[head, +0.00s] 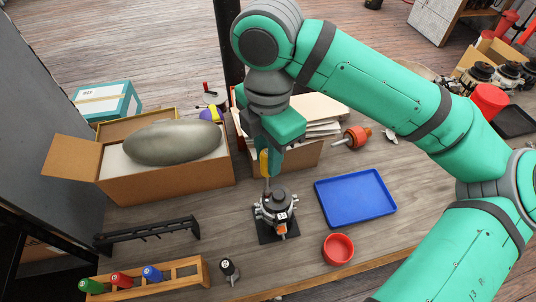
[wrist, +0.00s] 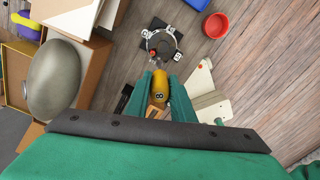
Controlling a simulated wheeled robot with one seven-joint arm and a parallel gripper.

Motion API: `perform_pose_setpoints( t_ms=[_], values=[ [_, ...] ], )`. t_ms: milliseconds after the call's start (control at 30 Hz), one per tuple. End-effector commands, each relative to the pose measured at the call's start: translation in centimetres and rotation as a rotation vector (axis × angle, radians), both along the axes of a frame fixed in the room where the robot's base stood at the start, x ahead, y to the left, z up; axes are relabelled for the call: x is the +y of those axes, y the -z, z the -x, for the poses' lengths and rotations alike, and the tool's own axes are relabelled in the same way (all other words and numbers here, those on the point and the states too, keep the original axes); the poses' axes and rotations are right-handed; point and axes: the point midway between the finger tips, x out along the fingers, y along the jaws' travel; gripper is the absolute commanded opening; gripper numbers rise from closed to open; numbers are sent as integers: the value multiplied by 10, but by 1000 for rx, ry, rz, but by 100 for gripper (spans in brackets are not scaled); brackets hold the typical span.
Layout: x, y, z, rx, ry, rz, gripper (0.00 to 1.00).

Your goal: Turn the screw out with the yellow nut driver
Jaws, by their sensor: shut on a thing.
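The yellow nut driver (head: 264,162) is held upright in my gripper (head: 270,167), its shaft pointing down at the alternator (head: 275,212). The wrist view shows the driver's yellow handle (wrist: 160,86), marked 8, between the two green fingers of my gripper (wrist: 162,84). The alternator (wrist: 176,42) stands on a dark square base (head: 264,238) on the bench. The shaft's lower end reaches the alternator's upper rear side in the head view. I cannot tell whether its tip sits on a screw; the screw itself is not discernible.
A blue tray (head: 355,198) and a red bowl (head: 338,248) stand right of the alternator. A wooden rack (head: 183,270) holds green, red and blue drivers at front left. A black rack (head: 150,234) and an open box (head: 170,185) with a grey oval object (head: 172,142) are left.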

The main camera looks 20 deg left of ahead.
Motion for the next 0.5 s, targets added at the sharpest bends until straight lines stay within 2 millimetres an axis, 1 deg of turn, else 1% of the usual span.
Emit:
perform_pose_setpoints(
  t_ms=[100,333,500],
  values=[
    [0,0,0,0,90,0,0],
    [0,0,0,0,185,-1,0],
    [-1,0,1,0,367,-1,0]
  ],
)
